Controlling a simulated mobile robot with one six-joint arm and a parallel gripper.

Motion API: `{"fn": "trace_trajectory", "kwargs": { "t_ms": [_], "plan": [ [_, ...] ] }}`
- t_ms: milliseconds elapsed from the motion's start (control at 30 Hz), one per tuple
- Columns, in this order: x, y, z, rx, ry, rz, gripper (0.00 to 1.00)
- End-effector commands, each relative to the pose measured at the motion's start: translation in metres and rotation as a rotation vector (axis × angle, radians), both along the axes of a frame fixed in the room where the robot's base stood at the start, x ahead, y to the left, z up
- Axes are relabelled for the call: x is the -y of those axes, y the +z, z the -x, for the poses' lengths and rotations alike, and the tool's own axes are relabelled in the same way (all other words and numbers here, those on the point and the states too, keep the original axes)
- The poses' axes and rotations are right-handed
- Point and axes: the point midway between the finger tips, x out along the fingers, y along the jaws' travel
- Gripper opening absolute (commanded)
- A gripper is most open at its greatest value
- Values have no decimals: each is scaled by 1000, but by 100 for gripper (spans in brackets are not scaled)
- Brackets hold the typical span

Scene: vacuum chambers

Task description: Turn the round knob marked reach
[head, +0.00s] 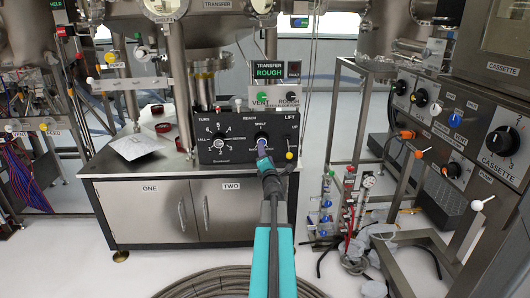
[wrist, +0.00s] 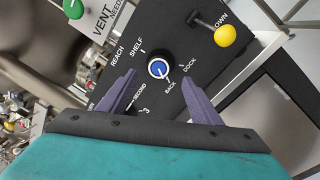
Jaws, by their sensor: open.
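The reach knob (wrist: 158,69) is round with a blue cap, a pale ring and a small light pointer mark, on a black panel in the wrist view. Labels REACH, SHELF, BACK and DOCK stand around it. In the head view the knob (head: 261,137) shows just above my gripper, partly covered by it. My gripper (wrist: 158,73) is open, with its purple fingers apart on either side of the knob in the picture. No contact shows, and I cannot tell how deep the tips are. In the head view my gripper (head: 264,160) is small and partly hidden by my arm.
A yellow-tipped lever (wrist: 226,36) marked DOWN sticks out right of the knob. A green VENT knob (head: 262,97) is above the panel. A numbered dial (head: 219,143) is on its left. A steel cabinet (head: 150,210) stands below.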

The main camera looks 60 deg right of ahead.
Motion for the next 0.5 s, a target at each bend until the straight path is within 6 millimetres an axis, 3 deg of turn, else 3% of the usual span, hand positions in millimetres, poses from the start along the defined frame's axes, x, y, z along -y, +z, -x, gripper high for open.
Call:
{"fn": "trace_trajectory", "kwargs": {
  "t_ms": [500],
  "plan": [
    [-37,-4,31,0,-1,0,58]
  ]
}}
